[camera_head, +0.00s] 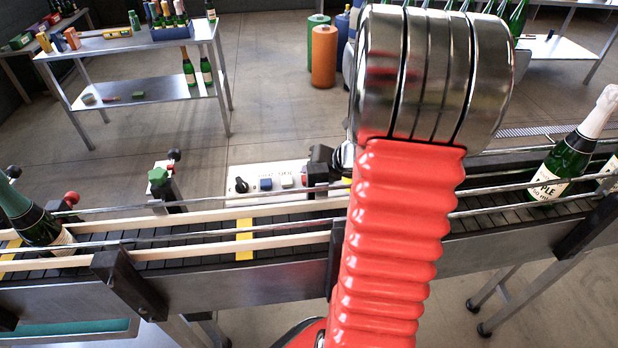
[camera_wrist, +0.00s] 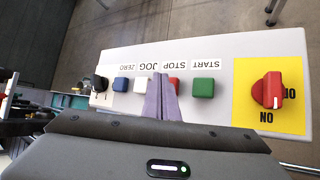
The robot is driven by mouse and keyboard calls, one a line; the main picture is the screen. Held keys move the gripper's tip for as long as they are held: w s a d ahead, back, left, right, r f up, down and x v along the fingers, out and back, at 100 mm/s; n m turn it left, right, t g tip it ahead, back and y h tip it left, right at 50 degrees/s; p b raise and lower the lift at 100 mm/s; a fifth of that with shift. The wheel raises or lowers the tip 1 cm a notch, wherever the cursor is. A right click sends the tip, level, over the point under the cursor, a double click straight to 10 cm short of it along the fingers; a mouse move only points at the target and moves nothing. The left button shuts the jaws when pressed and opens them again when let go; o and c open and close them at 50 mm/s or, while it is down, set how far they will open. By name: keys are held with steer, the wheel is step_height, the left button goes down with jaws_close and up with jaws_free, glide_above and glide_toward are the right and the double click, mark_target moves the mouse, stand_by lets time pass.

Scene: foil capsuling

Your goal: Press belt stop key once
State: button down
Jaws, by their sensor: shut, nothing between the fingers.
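The control panel (camera_wrist: 225,65) is a pale box with labelled keys, upside down in the wrist view. The red key (camera_wrist: 174,86) is beside the STOP label. My gripper (camera_wrist: 160,80) is shut and empty, its two pale purple fingers together over the panel. The fingertips appear between the white JOG key (camera_wrist: 141,84) and the red key, overlapping the red key's edge; I cannot tell whether they touch it. In the head view the panel (camera_head: 240,173) stands behind the belt, and my arm hides its right part.
A green START key (camera_wrist: 203,87), blue ZERO key (camera_wrist: 121,84), black knob (camera_wrist: 98,83) and red rotary switch (camera_wrist: 267,91) share the panel. The conveyor belt (camera_head: 190,243) carries a bottle (camera_head: 38,222) at left and another (camera_head: 562,165) at right, between rails.

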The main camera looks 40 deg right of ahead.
steer(key=shift+w+f, duration=0.1)
steer(key=shift+f, duration=0.8)
stand_by(1.8)
steer(key=shift+r, duration=0.95)
steer(key=shift+r, duration=0.15)
steer(key=shift+r, duration=2.4)
steer(key=shift+w, duration=0.1)
